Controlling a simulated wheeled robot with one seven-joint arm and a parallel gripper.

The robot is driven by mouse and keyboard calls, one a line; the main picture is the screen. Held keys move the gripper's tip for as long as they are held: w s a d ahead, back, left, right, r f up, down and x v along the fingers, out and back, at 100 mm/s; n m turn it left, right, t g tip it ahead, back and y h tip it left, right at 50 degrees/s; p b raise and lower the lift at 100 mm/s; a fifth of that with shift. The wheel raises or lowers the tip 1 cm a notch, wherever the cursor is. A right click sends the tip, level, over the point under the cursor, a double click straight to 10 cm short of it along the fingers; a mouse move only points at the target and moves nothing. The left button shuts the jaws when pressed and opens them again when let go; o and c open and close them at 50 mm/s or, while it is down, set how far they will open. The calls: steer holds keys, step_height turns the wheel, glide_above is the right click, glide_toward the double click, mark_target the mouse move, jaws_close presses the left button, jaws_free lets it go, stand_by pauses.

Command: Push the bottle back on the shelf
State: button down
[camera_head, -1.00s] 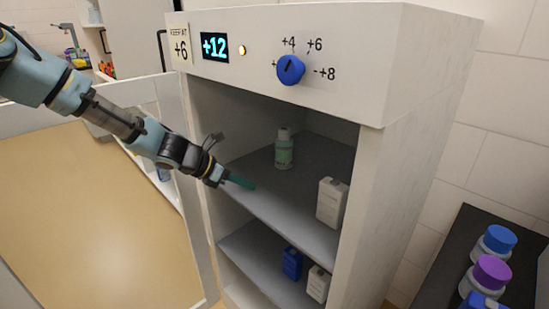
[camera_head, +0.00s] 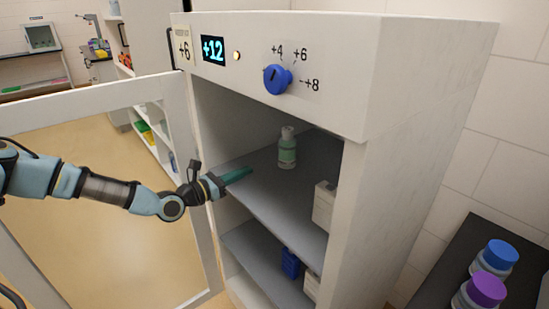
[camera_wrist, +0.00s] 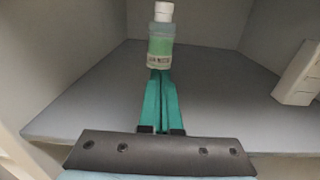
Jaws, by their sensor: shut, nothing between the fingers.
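The bottle (camera_head: 287,149) is greenish and clear with a white cap and a label. It stands upright on the upper grey shelf (camera_head: 262,190) of the white cabinet. In the wrist view the bottle (camera_wrist: 161,38) is straight ahead of my fingertips, which overlap its base in the picture; I cannot tell whether they touch it. My gripper (camera_head: 238,175) has teal fingers, shut and empty, reaching over the shelf's front left part. In the head view a gap shows between the fingertips and the bottle. In the wrist view the gripper (camera_wrist: 160,80) points inward along the shelf.
A white container (camera_head: 324,205) stands at the shelf's front right. A blue container (camera_head: 290,263) sits on the lower shelf. The cabinet door (camera_head: 100,100) is open at the left. The cabinet shows a +12 display (camera_head: 213,49) and a blue knob (camera_head: 277,79). Capped jars (camera_head: 488,288) are at right.

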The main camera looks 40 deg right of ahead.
mark_target(280, 155)
steer(key=d+p, duration=0.1)
steer(key=d, duration=0.2)
steer(key=d+p, duration=0.1)
steer(key=d, duration=0.3)
steer(key=d+p, duration=0.1)
steer(key=d, duration=0.2)
steer(key=shift+s+d, duration=0.25)
steer(key=shift+d, duration=0.6)
steer(key=shift+d, duration=1.9)
steer(key=shift+a, duration=0.1)
